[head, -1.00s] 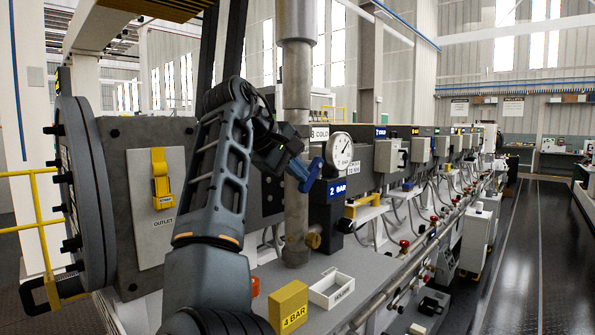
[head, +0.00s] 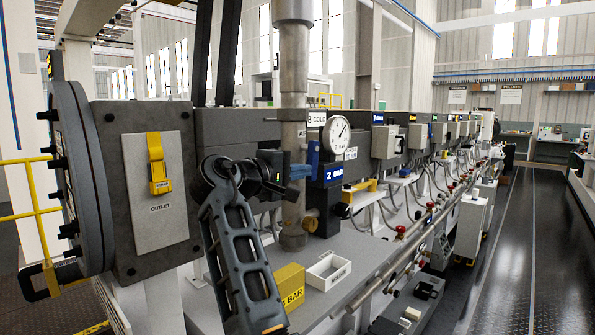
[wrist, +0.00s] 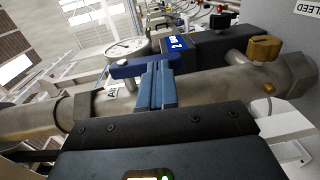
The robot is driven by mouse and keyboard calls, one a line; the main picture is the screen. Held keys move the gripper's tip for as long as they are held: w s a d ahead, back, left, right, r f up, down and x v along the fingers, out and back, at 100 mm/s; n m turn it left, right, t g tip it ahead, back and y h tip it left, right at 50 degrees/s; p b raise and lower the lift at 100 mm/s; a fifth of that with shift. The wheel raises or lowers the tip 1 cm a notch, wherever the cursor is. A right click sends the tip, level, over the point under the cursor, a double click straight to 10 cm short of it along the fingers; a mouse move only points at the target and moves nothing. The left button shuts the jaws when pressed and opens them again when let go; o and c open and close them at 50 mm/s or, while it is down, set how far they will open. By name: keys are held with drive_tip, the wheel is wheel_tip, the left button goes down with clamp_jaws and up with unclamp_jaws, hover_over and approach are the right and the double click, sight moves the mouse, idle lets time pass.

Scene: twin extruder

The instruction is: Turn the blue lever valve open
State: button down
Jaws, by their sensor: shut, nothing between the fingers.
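The blue lever (head: 313,160) stands upright beside the vertical steel pipe, just below and left of the round gauge. In the wrist view the blue lever (wrist: 145,67) lies across the picture just beyond my fingertips. My gripper (head: 300,171) is in front of the pipe, left of the lever, with its blue-grey fingers pointing towards it. In the wrist view my gripper (wrist: 157,68) is shut and empty, its fingers overlapping the lever's near edge. I cannot tell whether they touch.
The steel pipe (head: 293,100) rises close behind my gripper. A gauge (head: 335,133), a "2 BAR" label (head: 333,173) and a brass-coloured fitting (head: 310,223) are nearby. A yellow "4 BAR" block (head: 288,284) and a white tray (head: 330,271) sit on the bench below. The right aisle is clear.

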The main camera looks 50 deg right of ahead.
drive_tip(key=shift+d+f+h, duration=0.2)
drive_tip(key=shift+f+h, duration=0.05)
drive_tip(key=shift+h, duration=0.25)
idle(0.4)
